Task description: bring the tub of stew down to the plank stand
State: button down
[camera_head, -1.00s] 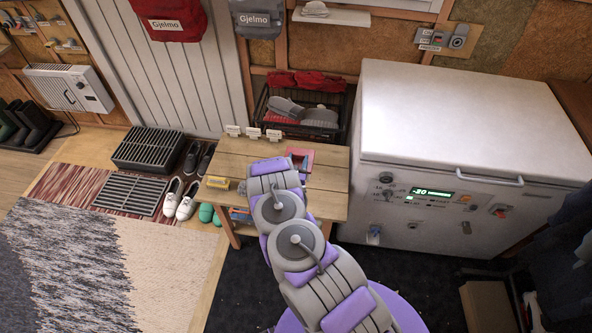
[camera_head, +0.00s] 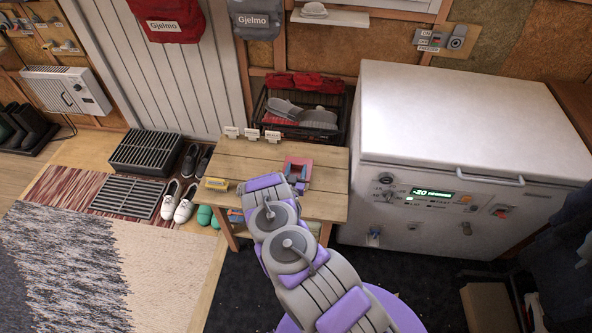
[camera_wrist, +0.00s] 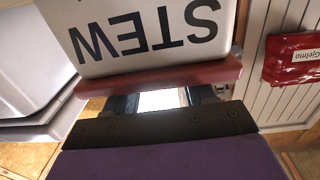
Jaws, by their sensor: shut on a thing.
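The tub of stew (camera_wrist: 150,35) is pale grey with black STEW lettering, upside down in the wrist view, and a red lid or rim (camera_wrist: 160,75). My gripper (camera_wrist: 165,102) is shut on the tub at its red side. In the head view, the tub's red top (camera_head: 291,161) shows just past my gripper (camera_head: 298,181), over the plank stand (camera_head: 240,160). The stand is a low wooden table. My arm hides part of its front. I cannot tell whether the tub touches the planks.
A white chest freezer (camera_head: 440,150) stands close on the right. A dark crate of slippers (camera_head: 300,112) is behind. The stand's left half is mostly clear.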

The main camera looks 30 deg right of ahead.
jog(key=shift+s+d+f, duration=0.1)
jog(key=shift+s+f, duration=0.05)
jog(key=shift+f, duration=0.05)
